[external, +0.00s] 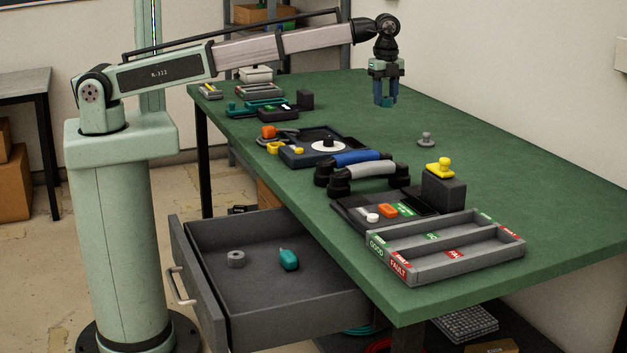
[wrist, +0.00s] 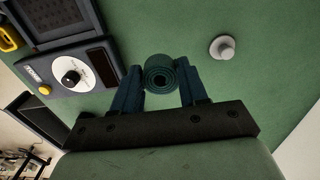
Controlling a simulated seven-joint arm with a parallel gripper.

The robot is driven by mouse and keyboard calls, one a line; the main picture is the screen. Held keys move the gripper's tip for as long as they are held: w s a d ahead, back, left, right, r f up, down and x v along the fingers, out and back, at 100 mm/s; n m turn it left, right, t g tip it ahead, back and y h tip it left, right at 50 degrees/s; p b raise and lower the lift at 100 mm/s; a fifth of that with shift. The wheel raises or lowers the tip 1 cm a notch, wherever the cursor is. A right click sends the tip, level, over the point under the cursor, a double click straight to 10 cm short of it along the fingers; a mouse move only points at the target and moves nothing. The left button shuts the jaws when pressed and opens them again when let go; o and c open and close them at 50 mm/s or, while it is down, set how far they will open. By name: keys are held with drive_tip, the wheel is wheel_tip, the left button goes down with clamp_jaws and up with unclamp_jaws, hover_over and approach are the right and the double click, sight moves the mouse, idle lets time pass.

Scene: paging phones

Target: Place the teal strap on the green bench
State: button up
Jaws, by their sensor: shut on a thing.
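The teal strap (wrist: 159,77) is a tight roll, seen end-on in the wrist view between my two dark blue fingers. My gripper (external: 385,101) is shut on it and points straight down over the far part of the green bench (external: 500,190). In the external view the fingers hide most of the strap. The bench top under the gripper is bare. The gap between the strap and the bench is hard to judge.
A grey knob (external: 426,139) stands on the bench near my gripper. Device bases, two handsets (external: 355,159) and a GOOD/FAULT tray (external: 450,250) line the front side. An open drawer (external: 270,290) holds a grey ring and a teal object (external: 289,260). The bench's right side is clear.

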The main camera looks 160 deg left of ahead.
sight(384, 145)
drive_tip(key=shift+f, duration=5.8)
drive_tip(key=shift+f, duration=0.1)
drive_tip(key=o, duration=1)
wheel_tip(384, 145, up, 12)
drive_tip(key=shift+r, duration=0.15)
